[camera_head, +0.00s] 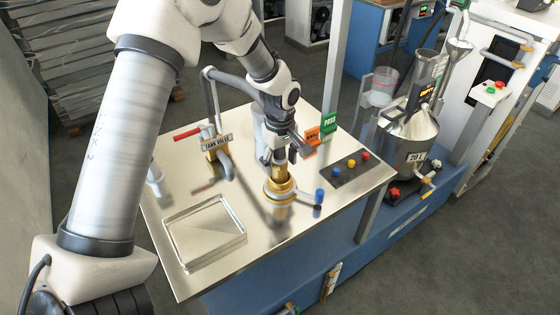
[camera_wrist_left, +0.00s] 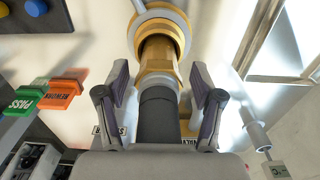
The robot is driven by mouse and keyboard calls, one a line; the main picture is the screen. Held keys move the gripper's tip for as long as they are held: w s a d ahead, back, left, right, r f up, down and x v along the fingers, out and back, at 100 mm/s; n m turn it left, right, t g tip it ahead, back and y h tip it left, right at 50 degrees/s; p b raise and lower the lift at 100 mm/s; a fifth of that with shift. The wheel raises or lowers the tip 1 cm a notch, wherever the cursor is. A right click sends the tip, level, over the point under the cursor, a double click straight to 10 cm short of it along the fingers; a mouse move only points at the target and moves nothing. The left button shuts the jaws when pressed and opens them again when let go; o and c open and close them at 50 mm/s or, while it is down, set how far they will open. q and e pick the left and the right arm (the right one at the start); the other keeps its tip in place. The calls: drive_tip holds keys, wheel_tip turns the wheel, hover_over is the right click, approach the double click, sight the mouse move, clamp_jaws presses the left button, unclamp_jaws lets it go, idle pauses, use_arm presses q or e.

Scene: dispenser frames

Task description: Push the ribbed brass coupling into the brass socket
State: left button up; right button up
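The brass coupling (camera_head: 279,172) stands upright at the round brass socket (camera_head: 279,195) on the steel bench top. In the left wrist view the coupling (camera_wrist_left: 158,55) is in line with the socket ring (camera_wrist_left: 164,22) and meets it; I cannot tell how deep it sits. A dark hose end (camera_wrist_left: 157,115) joins the coupling. My left gripper (camera_head: 280,153) is just above the coupling. In the left wrist view its fingers (camera_wrist_left: 159,92) stand on either side of the hose end, with gaps showing, so it is open. My right gripper is not in view.
A tank valve (camera_head: 216,144) with a red handle stands to the left, and a shallow steel tray (camera_head: 204,232) lies at the front left. Green PASS (camera_head: 329,124) and orange (camera_head: 313,137) signs and a button panel (camera_head: 350,168) are to the right. A blue-knobbed lever (camera_head: 319,195) sits beside the socket.

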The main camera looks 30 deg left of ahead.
use_arm(q)
drive_tip(key=shift+w, duration=0.1)
drive_tip(key=shift+w+r, duration=0.1)
drive_tip(key=shift+r, duration=0.15)
wheel_tip(320, 180, up, 12)
drive_tip(key=shift+f+b, duration=0.25)
drive_tip(key=shift+b, duration=0.7)
drive_tip(key=shift+s+f, duration=0.1)
drive_tip(key=shift+s, duration=0.1)
